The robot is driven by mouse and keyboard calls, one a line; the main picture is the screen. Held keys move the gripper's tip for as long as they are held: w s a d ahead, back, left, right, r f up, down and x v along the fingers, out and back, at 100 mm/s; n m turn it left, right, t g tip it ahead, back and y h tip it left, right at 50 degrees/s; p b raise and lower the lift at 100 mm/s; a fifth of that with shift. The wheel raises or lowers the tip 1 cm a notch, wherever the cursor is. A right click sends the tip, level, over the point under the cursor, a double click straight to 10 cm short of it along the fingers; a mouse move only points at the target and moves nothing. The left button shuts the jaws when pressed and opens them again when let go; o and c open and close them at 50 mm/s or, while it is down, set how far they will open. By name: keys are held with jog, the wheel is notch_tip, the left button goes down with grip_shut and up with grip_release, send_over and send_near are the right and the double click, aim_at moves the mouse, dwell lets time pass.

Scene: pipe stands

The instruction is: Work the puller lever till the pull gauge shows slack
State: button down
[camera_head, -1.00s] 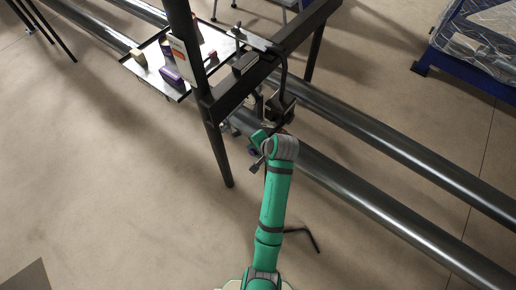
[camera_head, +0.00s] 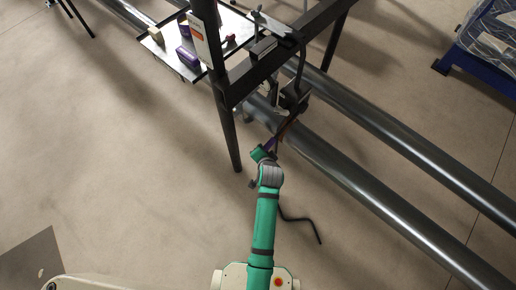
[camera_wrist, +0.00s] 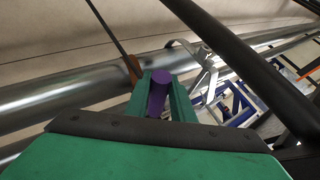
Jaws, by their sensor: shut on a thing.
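The puller, a dark block (camera_head: 293,97), hangs below the black frame beam. A lever with a brownish shaft (camera_head: 287,127) slants from it down-left to my gripper (camera_head: 264,152). In the wrist view my green gripper fingers (camera_wrist: 166,92) are shut on the purple grip (camera_wrist: 158,88), which I take for the lever's handle. The purple also shows between the fingers in the head view (camera_head: 269,143). I cannot pick out the pull gauge for certain, and no reading is legible.
A black frame (camera_head: 270,72) stands over two long steel pipes (camera_head: 375,195). A tray (camera_head: 160,41) with small purple and pale items is at upper left. A sign (camera_head: 199,42) is on the post. A blue rack (camera_head: 450,60) stands at upper right. Floor at left is open.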

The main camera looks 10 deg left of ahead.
jog(key=shift+d+f, duration=0.1)
jog(key=shift+d, duration=0.05)
jog(key=c, duration=1.5)
grip_release()
jog(key=shift+c, duration=0.2)
jog(key=v, duration=1.1)
